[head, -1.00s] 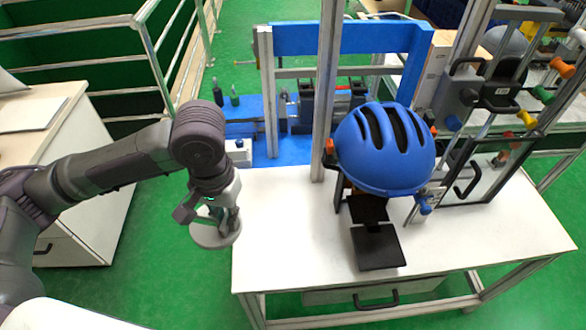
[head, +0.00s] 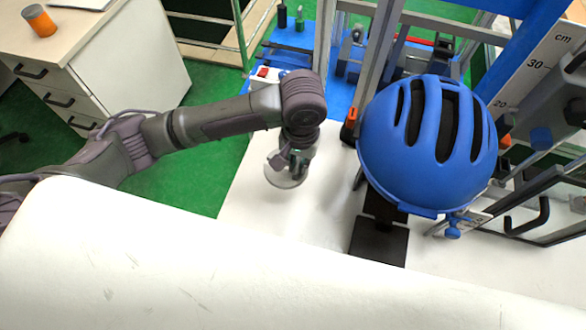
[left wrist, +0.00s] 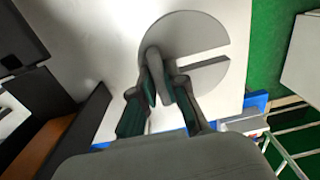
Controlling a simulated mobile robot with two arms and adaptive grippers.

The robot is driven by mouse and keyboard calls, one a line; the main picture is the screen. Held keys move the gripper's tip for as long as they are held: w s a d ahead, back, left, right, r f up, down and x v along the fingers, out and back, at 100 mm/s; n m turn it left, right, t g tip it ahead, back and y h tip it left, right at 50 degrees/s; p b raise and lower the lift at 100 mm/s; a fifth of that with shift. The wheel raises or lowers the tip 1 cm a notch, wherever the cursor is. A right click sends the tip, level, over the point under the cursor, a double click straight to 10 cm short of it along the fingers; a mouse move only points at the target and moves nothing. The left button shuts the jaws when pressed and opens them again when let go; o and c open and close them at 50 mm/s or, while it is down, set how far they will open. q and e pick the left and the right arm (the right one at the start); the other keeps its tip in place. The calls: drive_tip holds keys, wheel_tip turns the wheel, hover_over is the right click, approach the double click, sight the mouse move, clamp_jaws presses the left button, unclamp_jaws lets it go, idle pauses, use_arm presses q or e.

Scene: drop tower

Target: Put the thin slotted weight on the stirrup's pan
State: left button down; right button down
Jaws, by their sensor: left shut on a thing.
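The slotted weight is a thin grey disc (head: 284,178) with one narrow slot. My left gripper (head: 293,165) is shut on it and holds it above the left part of the white table (head: 245,195). In the left wrist view the fingers (left wrist: 163,85) close on a raised grey piece near the middle of the disc (left wrist: 215,45), and the slot opens to the right. I cannot make out the stirrup or its pan; the helmet may hide them. My right gripper is not in view.
A blue helmet (head: 425,145) sits on the drop tower, right of my left gripper. A black plate (head: 379,241) lies below it. A height scale (head: 535,70) is at right. The table between weight and plate is clear.

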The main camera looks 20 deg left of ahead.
use_arm(q)
wheel_tip(320, 180, down, 4)
drive_tip(key=shift+s+a, duration=0.15)
drive_tip(key=shift+f, duration=2.35)
drive_tip(key=c, duration=1.7)
unclamp_jaws()
drive_tip(key=shift+f, duration=0.15)
drive_tip(key=o, duration=0.5)
